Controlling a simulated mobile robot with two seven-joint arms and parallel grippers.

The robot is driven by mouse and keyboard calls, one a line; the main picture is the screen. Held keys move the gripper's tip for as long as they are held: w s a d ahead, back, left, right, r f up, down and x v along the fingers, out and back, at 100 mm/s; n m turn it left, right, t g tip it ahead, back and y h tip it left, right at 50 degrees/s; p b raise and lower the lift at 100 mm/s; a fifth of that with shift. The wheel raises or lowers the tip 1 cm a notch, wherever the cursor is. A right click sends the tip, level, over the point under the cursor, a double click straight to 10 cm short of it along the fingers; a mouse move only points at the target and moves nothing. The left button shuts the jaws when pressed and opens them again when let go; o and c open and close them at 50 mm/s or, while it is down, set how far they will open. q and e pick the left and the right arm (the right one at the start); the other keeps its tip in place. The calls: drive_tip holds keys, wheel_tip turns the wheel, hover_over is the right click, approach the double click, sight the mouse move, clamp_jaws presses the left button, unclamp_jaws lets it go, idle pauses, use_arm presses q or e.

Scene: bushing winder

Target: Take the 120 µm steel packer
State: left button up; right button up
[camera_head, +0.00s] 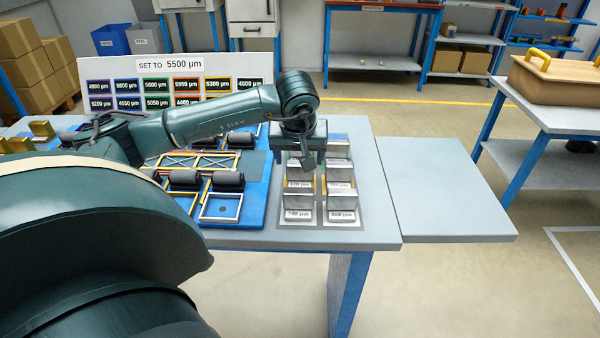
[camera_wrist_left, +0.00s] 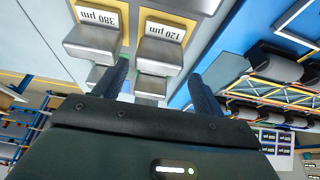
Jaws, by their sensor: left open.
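The 120 µm steel packer (camera_wrist_left: 158,52) is a silver block beside its upside-down white label in the left wrist view. It lies ahead of and between the two dark fingers of my left gripper (camera_wrist_left: 159,72), which stand wide apart with nothing held. Whether the fingertips are level with the packer I cannot tell. In the head view my left gripper (camera_head: 308,160) points down over the packer rows and hides part of them. The labels there are too small to read surely. My right gripper is not in view.
The 380 µm packer (camera_wrist_left: 92,42) sits close beside the 120 µm one. More packers (camera_head: 342,203) stand in tight rows on the bench. A blue fixture with dark rollers (camera_head: 228,182) lies left of them. A sign (camera_head: 180,64) reads "SET TO 5500 µm". The side shelf (camera_head: 455,195) is bare.

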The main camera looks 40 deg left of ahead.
sight(300, 175)
use_arm(q)
drive_tip(key=x, duration=0.4)
drive_tip(key=shift+d, duration=0.1)
drive_tip(key=shift+c, duration=0.4)
drive_tip(key=c, duration=0.8)
